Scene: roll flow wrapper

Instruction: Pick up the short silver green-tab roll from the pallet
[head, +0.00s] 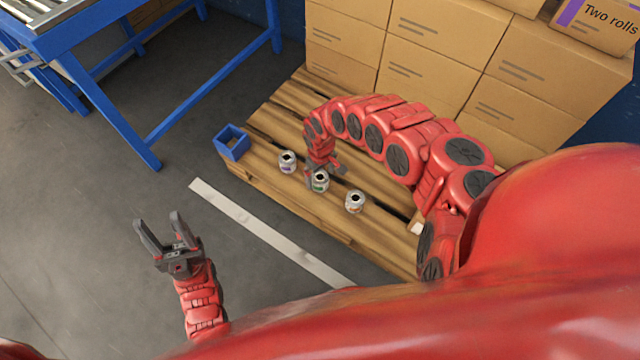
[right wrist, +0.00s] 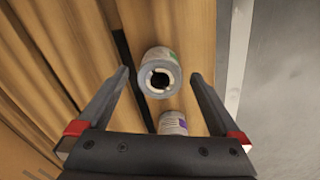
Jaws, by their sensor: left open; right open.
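The short silver roll with the green tab (head: 320,185) stands upright on the wooden pallet (head: 262,168), in the middle of a row of 3 rolls. In the right wrist view the same roll (right wrist: 161,77) shows its open end and a bit of green, between the fingertips with a gap on each side. My right gripper (head: 325,173) is open over this roll and partly covers it in the head view. My right gripper also shows in the right wrist view (right wrist: 159,74), holding nothing. My left gripper (head: 158,219) is open and empty above the floor at the left.
A purple-marked roll (head: 287,162) stands to the left, also in the right wrist view (right wrist: 173,123). An orange-marked roll (head: 355,202) stands to the right. A blue open box (head: 231,143) sits at the pallet's left corner. Stacked cartons (head: 440,45) fill the back.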

